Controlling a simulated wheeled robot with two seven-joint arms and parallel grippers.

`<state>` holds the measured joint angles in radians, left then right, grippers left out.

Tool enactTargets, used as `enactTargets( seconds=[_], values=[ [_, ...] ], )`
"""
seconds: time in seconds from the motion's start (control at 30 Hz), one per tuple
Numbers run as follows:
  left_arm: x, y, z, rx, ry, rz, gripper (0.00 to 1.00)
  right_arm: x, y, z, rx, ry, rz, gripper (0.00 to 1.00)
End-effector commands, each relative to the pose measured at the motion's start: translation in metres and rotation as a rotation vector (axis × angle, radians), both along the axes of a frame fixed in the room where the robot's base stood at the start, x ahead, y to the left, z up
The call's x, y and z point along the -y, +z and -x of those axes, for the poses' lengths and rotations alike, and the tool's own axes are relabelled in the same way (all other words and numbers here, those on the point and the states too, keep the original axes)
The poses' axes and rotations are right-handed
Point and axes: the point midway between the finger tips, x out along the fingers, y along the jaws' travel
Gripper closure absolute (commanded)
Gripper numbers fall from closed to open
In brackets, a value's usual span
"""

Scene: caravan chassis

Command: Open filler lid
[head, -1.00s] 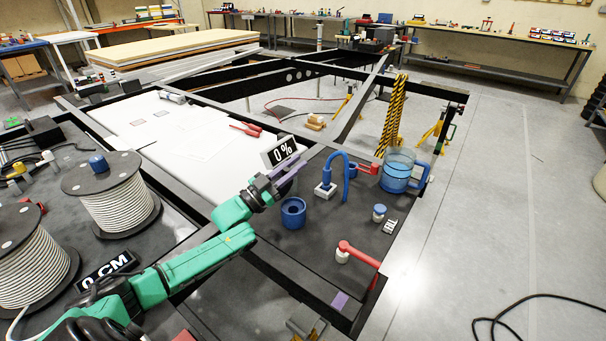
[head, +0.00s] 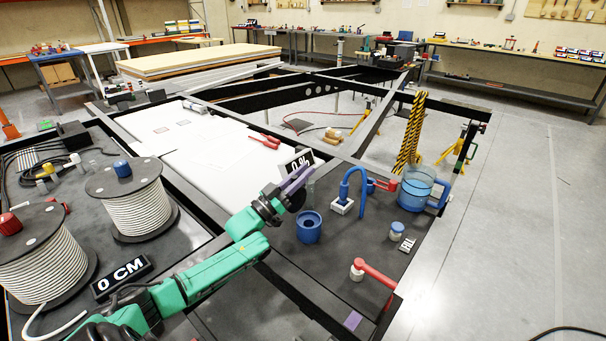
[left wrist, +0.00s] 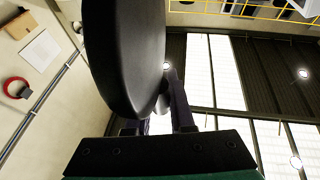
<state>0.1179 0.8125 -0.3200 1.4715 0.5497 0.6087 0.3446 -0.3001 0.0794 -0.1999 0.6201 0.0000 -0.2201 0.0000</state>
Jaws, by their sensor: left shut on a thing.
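My left gripper (head: 297,188) is in the middle of the head view, shut on a dark, round disc-like piece (left wrist: 125,55) that looks like the lid. In the left wrist view the disc fills the upper left and stands nearly edge-on between the fingers (left wrist: 165,112). In the head view the fingers hide most of it. A blue round filler (head: 309,228) with a dark opening stands on the dark board, just below and right of the gripper. I cannot tell whether the disc is joined to the filler. My right gripper is not in view.
A "0 %" sign (head: 299,162) stands close behind the gripper. A blue bent tap (head: 350,187), a clear blue jug (head: 416,189) and a red-handled valve (head: 372,274) are to the right. Cable drums (head: 138,205) stand at left. Black chassis beams surround the board.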

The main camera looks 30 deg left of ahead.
Motion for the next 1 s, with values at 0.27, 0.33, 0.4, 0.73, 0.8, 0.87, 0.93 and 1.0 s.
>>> enactTargets(
  seconds=[0.27, 0.33, 0.4, 0.73, 0.8, 0.87, 0.93, 1.0],
  values=[
    [0.000, -0.001, 0.000, -0.003, 0.000, -0.001, 0.48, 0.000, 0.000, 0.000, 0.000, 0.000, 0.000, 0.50],
    [0.000, -0.001, 0.000, -0.002, 0.000, -0.001, 0.48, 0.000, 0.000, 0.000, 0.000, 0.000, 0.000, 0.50],
    [0.000, -0.001, 0.001, -0.002, 0.000, -0.002, 0.48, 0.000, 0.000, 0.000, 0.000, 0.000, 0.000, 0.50],
    [-0.012, -0.021, 0.038, -0.008, 0.000, -0.001, 0.48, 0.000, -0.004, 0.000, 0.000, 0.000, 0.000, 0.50],
    [-0.015, -0.025, 0.048, -0.007, -0.001, -0.001, 0.48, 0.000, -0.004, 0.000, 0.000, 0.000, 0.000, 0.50],
    [-0.018, -0.028, 0.056, -0.006, 0.001, 0.000, 0.48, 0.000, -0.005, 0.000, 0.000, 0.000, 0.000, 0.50],
    [-0.020, -0.030, 0.062, -0.005, 0.000, 0.000, 0.48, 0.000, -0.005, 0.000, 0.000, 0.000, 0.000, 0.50],
    [-0.021, -0.031, 0.065, -0.003, 0.000, -0.001, 0.48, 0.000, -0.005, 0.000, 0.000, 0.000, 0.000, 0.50]
  ],
)
